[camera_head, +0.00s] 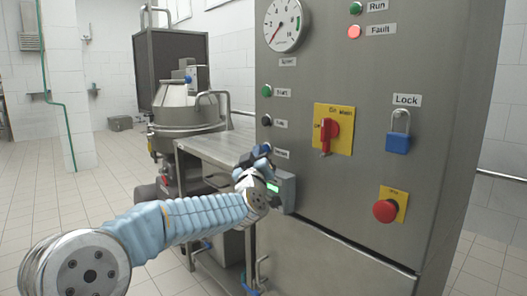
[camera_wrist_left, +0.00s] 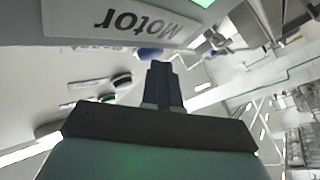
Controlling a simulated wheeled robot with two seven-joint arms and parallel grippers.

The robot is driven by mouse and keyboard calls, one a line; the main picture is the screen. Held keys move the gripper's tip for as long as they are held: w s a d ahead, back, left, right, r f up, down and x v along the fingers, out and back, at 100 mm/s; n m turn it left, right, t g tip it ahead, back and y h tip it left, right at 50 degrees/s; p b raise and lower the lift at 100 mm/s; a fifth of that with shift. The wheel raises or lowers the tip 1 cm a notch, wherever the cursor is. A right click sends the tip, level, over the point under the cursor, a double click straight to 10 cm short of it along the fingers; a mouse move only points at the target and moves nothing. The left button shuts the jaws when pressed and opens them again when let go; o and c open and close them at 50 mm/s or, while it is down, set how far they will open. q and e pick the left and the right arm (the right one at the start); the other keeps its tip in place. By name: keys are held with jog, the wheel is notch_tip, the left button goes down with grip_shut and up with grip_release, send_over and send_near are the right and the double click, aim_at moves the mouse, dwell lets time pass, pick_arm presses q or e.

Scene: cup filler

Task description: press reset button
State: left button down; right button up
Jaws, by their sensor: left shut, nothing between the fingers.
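The reset button is a blue round button (camera_wrist_left: 148,54) just past my left fingertips in the left wrist view. In the head view it is mostly hidden behind the gripper, beside its white label (camera_head: 281,154). My left gripper (camera_head: 256,154) is shut and empty, close to the cabinet face at that button. Its dark fingers (camera_wrist_left: 163,78) point at the panel in the left wrist view, with the tips slightly to one side of the blue button. I cannot tell whether they touch it. My right gripper is not in view.
Above are a black button (camera_head: 266,121) and a green Start button (camera_head: 267,91). A red rotary switch (camera_head: 328,132), blue padlock (camera_head: 398,142) and red emergency button (camera_head: 385,211) are to the right. A grey display box (camera_head: 286,190) sits just below the gripper. A metal conveyor (camera_head: 215,149) stands left.

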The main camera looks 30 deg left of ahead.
pick_arm(q)
jog(key=shift+w, duration=0.1)
dwell(0.3)
jog(key=shift+s+a+b, duration=0.25)
jog(key=shift+s+b, duration=0.25)
jog(key=shift+s, duration=0.15)
jog(key=s+b, duration=0.1)
jog(key=s+a+b, duration=0.1)
jog(key=s, duration=0.1)
jog(key=s+a+b, duration=0.1)
jog(key=s, duration=0.1)
jog(key=shift+s+a+b, duration=0.15)
jog(key=shift+s+b, duration=0.1)
jog(key=shift+b, duration=0.05)
dwell(0.6)
